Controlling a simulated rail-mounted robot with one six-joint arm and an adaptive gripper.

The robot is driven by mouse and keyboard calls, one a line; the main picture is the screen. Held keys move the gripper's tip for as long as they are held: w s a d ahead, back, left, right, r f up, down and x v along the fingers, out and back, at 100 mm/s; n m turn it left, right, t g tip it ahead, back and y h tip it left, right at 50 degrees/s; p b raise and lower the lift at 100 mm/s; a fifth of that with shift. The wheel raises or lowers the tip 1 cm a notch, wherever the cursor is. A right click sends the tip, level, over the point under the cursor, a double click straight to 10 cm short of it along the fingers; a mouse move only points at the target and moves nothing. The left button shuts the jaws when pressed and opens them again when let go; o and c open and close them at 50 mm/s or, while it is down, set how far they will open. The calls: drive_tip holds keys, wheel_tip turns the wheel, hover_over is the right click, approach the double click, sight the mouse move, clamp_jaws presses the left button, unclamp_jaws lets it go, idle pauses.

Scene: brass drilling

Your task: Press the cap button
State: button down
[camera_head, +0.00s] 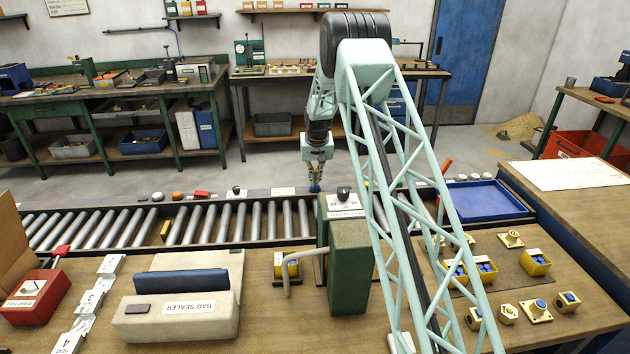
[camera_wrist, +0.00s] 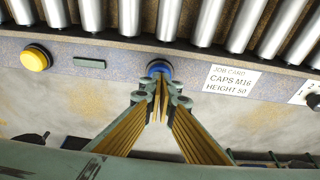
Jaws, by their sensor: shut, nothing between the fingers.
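In the wrist view, a round blue button (camera_wrist: 159,68) in a dark ring sits on the grey strip beside the rollers. My gripper (camera_wrist: 158,92) is shut and empty, its fingertips at the button's near edge. Whether they touch it I cannot tell. A yellow button (camera_wrist: 36,58) is to the left on the same strip, with a small plate (camera_wrist: 89,62) between them, too small to read. No visible lettering tells which is the cap button. In the head view, my gripper (camera_head: 315,184) points down at the conveyor's far edge, with blue at its tip.
A job card (camera_wrist: 232,79) reading "CAPS M16 HEIGHT 50" lies right of the blue button. The roller conveyor (camera_head: 115,228) runs alongside. A green press (camera_head: 347,265), a bag sealer (camera_head: 180,305) and a blue tray (camera_head: 487,202) stand nearby. Red (camera_head: 202,193) and orange (camera_head: 178,195) buttons are farther left.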

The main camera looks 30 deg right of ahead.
drive_tip(key=shift+s+f+b, duration=0.1)
drive_tip(key=shift+f+b, duration=0.2)
drive_tip(key=shift+f, duration=0.8)
drive_tip(key=shift+s+f, duration=0.1)
drive_tip(key=shift+r, duration=0.7)
drive_tip(key=w+d+p+v, duration=0.1)
drive_tip(key=p+v, duration=0.1)
drive_tip(key=v, duration=1.1)
drive_tip(key=shift+w+a+r, duration=0.2)
drive_tip(key=shift+a+r, duration=0.1)
drive_tip(key=shift+r, duration=0.05)
drive_tip(key=shift+r, duration=0.1)
